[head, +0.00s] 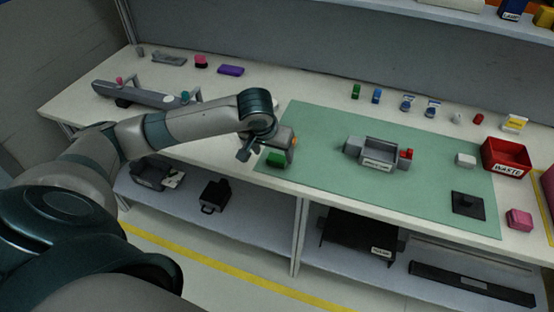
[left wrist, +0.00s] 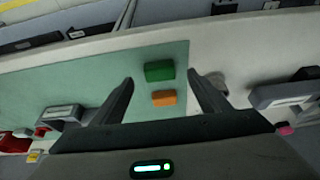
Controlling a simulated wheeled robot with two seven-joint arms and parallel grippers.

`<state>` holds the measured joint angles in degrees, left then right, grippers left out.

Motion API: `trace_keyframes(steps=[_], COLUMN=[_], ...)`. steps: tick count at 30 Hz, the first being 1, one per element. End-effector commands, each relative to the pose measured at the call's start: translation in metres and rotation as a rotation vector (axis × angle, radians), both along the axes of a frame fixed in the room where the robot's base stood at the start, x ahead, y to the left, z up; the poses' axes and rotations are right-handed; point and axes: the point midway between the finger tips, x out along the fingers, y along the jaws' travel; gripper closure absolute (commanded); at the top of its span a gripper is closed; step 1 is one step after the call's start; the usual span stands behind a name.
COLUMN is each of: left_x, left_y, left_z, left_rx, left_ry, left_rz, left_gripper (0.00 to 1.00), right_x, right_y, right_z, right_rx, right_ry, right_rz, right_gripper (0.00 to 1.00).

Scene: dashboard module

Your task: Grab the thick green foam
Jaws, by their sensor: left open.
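The green foam block (head: 277,159) lies at the left end of the green mat, near the table's front edge. It also shows in the left wrist view (left wrist: 159,71), lying flat beyond my fingertips. My left gripper (head: 266,151) is open above the mat, close to the green block and apart from it. In the left wrist view, the open fingers (left wrist: 160,78) frame the green block with nothing held between them. An orange block (left wrist: 164,98) lies beside the green one; in the head view it is mostly hidden by the gripper. My right gripper is not in view.
The green mat (head: 330,128) also holds a grey bin module (head: 378,151), a white block (head: 465,160) and a black plate (head: 468,204). A red waste bin (head: 505,158) stands at the right. Small parts line the back, including a small green one (head: 356,90). A grey part (head: 148,94) lies left.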

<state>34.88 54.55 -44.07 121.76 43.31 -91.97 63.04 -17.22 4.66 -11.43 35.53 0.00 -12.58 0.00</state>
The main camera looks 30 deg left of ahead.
Motion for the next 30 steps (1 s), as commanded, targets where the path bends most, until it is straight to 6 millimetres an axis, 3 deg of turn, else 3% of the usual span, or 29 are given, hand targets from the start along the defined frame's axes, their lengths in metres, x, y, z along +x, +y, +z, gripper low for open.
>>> trace_keyframes(steps=[8, 21, 30], left_x=[0.001, 0.023, 0.024], left_y=[0.000, 0.005, 0.005], left_z=[-0.002, -0.041, -0.046], left_rx=[-0.001, 0.000, 0.000], left_ry=[0.001, 0.002, 0.000], left_rz=[0.001, 0.001, 0.000], left_gripper=[0.31, 0.31, 0.31], right_x=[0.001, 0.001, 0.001], right_y=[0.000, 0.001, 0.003], right_z=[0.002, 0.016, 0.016], right_rx=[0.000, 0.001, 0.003], right_ry=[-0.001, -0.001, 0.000], right_rz=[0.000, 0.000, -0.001], right_gripper=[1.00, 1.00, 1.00])
